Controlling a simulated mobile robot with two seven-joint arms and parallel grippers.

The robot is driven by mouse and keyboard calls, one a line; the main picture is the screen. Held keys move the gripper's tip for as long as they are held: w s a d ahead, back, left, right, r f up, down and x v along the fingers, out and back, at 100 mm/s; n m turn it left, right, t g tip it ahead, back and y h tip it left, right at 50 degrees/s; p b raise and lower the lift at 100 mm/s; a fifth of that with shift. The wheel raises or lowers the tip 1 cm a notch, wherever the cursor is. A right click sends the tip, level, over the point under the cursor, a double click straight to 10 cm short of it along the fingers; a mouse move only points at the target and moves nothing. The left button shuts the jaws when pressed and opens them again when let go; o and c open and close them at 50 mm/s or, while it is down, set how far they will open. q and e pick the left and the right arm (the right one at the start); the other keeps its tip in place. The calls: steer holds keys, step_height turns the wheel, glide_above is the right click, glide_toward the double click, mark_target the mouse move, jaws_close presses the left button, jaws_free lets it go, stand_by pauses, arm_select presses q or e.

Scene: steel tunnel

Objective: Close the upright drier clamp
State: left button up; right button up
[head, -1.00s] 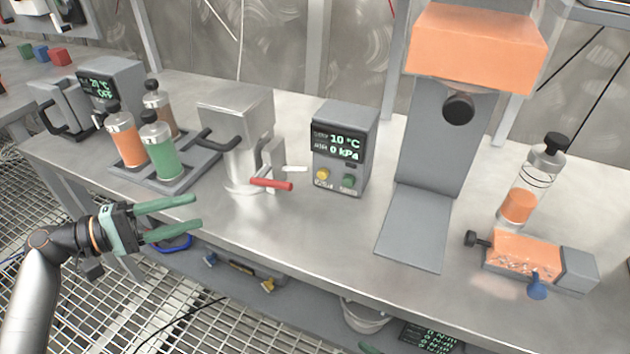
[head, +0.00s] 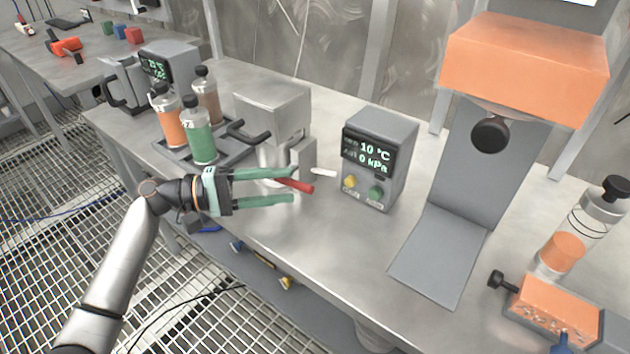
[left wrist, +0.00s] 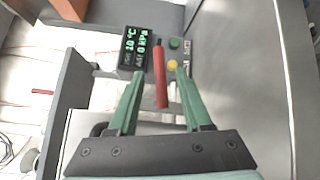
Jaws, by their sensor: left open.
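The upright drier (head: 272,112) is a grey metal box over a round vessel, with a black handle at its left. Its clamp has a red lever (head: 300,187) sticking out at the front right. My left gripper (head: 293,185), with green fingers, is open at the lever. In the head view the fingers partly hide the lever and the vessel. In the left wrist view the red lever (left wrist: 160,80) lies between the two open fingers (left wrist: 160,95), with gaps visible on both sides. Whether the lever is at finger depth is hard to tell. My right gripper is out of view.
A control box (head: 380,140) reading 10 °C and 0 kPa stands right of the drier. A rack with bottles (head: 201,143) stands left. An orange-topped machine (head: 525,60) and an orange-filled bottle (head: 567,245) are right. The front bench surface (head: 330,255) is clear.

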arm_select(q)
steer(key=d, duration=0.4)
steer(key=w+d, duration=0.1)
steer(key=d, duration=0.1)
steer(key=shift+d+f, duration=0.1)
steer(key=shift+d, duration=0.2)
jaws_close()
stand_by(1.1)
